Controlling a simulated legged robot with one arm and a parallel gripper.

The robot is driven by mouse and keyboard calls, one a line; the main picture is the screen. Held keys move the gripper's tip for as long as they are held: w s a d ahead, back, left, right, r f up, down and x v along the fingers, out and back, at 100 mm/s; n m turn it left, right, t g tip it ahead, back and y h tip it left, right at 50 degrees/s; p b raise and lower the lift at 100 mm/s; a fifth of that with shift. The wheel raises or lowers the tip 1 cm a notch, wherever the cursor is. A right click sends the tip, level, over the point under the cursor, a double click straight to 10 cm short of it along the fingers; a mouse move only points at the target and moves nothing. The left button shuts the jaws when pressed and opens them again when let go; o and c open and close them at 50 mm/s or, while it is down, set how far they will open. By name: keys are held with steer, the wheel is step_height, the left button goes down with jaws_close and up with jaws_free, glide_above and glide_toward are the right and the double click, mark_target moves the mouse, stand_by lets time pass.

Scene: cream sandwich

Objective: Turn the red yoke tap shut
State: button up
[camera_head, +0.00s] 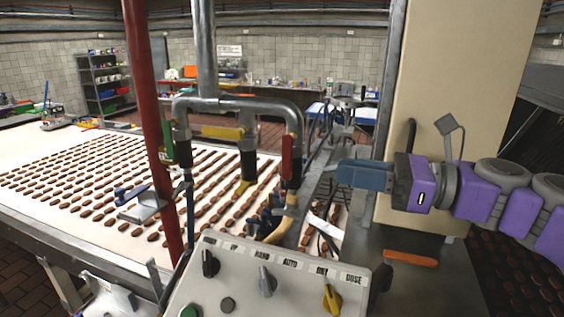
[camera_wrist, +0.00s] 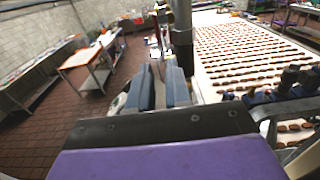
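The red tap handle (camera_head: 287,158) is on the right leg of the steel pipe yoke (camera_head: 240,103) in the head view. It stands upright, in line with the pipe. My gripper (camera_head: 338,174) is to its right, with blue-grey fingers pointing left toward it, and appears apart from the handle. In the wrist view my gripper (camera_wrist: 160,72) shows two fingers with a narrow gap and nothing seen between them. A dark pipe (camera_wrist: 181,35) stands beyond the fingertips there.
A yellow handle (camera_head: 222,132) and a green handle (camera_head: 167,140) are on the same yoke. A red post (camera_head: 146,90) stands left. The control panel (camera_head: 255,292) is below, and a cream column (camera_head: 465,75) is behind my arm. Biscuits cover the conveyor (camera_head: 30,205).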

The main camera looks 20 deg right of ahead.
mark_target(292, 162)
steer(key=x, duration=0.6)
steer(key=s+x, duration=0.1)
steer(key=x, duration=0.3)
steer(key=shift+a, duration=0.4)
steer(key=shift+d+r, duration=0.1)
steer(key=shift+d, duration=0.1)
steer(key=shift+w+d, duration=0.5)
steer(key=shift+d, duration=0.2)
steer(key=shift+s+a, duration=0.15)
steer(key=shift+a, duration=0.05)
steer(key=shift+c, duration=0.7)
steer(key=shift+a, duration=0.15)
jaws_close()
